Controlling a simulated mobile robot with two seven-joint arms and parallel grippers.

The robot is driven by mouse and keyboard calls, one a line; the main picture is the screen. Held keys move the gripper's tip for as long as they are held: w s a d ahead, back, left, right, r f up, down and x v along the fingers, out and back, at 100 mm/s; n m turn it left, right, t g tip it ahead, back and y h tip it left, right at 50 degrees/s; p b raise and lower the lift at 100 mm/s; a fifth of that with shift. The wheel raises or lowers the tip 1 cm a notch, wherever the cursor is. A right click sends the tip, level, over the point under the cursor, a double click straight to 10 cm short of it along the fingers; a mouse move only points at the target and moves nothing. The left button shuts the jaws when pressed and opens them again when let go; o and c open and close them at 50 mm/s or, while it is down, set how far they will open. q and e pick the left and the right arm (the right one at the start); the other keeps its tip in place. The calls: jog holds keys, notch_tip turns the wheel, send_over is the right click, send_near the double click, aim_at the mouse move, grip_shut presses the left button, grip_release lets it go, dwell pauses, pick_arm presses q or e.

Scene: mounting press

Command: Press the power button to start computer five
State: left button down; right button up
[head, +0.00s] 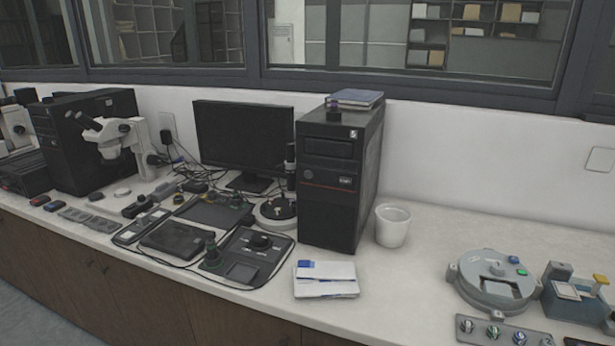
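A black computer tower (328,212) stands upright on the white counter, right of centre in the head view. A small white label (354,134) near its upper front corner seems to bear a 5. Its front has a drive bay, a small red mark (308,175) and a small oval badge or button (345,180). Which of these is the power button is too small to tell. Another black tower (62,150) stands at the far left with a label too small to read. Neither of my grippers is in view.
A dark-screened monitor (243,135), a white microscope (120,139) and control panels with cables crowd the counter left of the tower. White boxes (325,278) lie in front of it. A white cup (392,226) stands close on its right, and a round grey device (490,278) farther right.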

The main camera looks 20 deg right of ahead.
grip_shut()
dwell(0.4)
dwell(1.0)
